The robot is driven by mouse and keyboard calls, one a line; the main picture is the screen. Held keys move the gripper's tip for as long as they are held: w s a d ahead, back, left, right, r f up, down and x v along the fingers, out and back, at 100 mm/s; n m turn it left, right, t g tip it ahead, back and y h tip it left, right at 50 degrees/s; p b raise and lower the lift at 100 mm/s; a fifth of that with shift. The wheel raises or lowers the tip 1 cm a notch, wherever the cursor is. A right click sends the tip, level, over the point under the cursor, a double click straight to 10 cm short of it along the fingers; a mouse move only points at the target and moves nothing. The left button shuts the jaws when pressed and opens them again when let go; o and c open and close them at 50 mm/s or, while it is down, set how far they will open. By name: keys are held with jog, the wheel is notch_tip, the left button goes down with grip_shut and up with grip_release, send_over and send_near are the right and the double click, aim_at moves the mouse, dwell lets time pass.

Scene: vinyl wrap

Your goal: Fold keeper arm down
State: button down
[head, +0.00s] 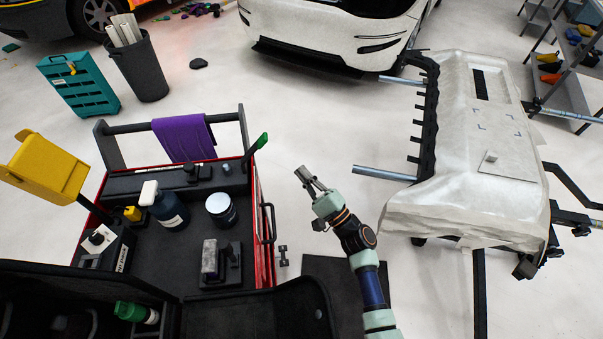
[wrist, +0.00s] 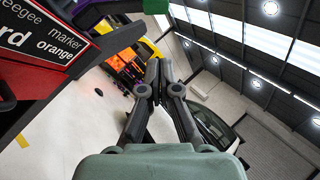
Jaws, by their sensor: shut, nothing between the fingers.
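My gripper (head: 308,178) is shut and empty over the floor, right of the tool cart (head: 262,225). In the wrist view its fingers (wrist: 157,72) meet at the tips. A short green-tipped lever (head: 257,148) sticks up at a slant from the cart's back right corner; it looks like the keeper arm, but no label confirms this. My gripper is apart from it, to its right and nearer the front. A green piece at the top edge of the wrist view (wrist: 155,5) may be the same lever.
A purple cloth (head: 184,138) hangs on the cart's back rail. Bottles, a jar (head: 221,208) and a block-shaped tool stand on the cart top. A wrapped bumper (head: 485,150) rests on a stand at right.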

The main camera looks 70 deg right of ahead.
aim_at(254, 150)
jog(key=w+d+r, duration=0.1)
jog(key=w+r, duration=0.4)
jog(key=w, duration=0.3)
jog(key=shift+w+d+r, duration=0.15)
jog(key=shift+d+r, duration=0.05)
jog(key=shift+r, duration=0.15)
jog(key=shift+r, duration=0.1)
